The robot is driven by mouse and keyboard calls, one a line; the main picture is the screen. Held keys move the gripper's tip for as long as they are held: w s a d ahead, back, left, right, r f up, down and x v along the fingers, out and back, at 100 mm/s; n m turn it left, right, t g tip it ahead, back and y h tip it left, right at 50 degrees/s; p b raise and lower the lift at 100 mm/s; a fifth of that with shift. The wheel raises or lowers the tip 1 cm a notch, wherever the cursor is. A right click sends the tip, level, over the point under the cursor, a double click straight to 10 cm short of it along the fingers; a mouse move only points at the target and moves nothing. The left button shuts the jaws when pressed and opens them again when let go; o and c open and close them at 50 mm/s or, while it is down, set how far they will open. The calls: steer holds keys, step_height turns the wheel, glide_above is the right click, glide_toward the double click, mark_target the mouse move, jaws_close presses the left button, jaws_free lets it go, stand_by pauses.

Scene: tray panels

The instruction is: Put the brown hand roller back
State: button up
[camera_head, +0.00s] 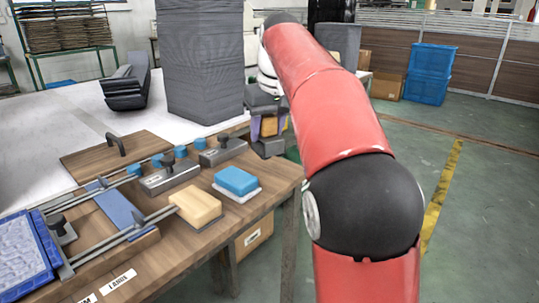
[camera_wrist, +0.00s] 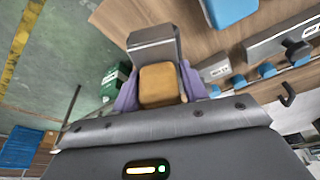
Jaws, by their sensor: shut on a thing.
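My gripper (camera_wrist: 159,93) has purple fingers and is shut on a brown block-shaped piece (camera_wrist: 158,80), which I take to be the brown hand roller. A grey metal part (camera_wrist: 152,36) shows just beyond the brown piece; I cannot tell whether it belongs to it. In the head view my gripper (camera_head: 268,127) is small, beyond the table's far right corner, with the brown piece between its fingers and grey parts below. My red arm partly covers that area. The roller's underside is hidden.
The wooden table (camera_head: 240,222) holds a tan block (camera_head: 196,207), a blue block (camera_head: 237,180) on a white base, grey holders (camera_head: 168,180) with black knobs, a wooden lid (camera_head: 110,152) with a handle, and a railed frame. A tall grey stack (camera_head: 200,60) stands behind.

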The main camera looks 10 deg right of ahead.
mark_target(269, 136)
step_height(269, 136, down, 4)
steer(key=b, duration=0.4)
steer(key=shift+f, duration=0.15)
steer(key=shift+f, duration=0.2)
steer(key=shift+s+f+b, duration=0.1)
steer(key=shift+f+b, duration=0.25)
steer(key=shift+c, duration=1.3)
steer(key=o, duration=1.2)
steer(key=shift+f, duration=0.1)
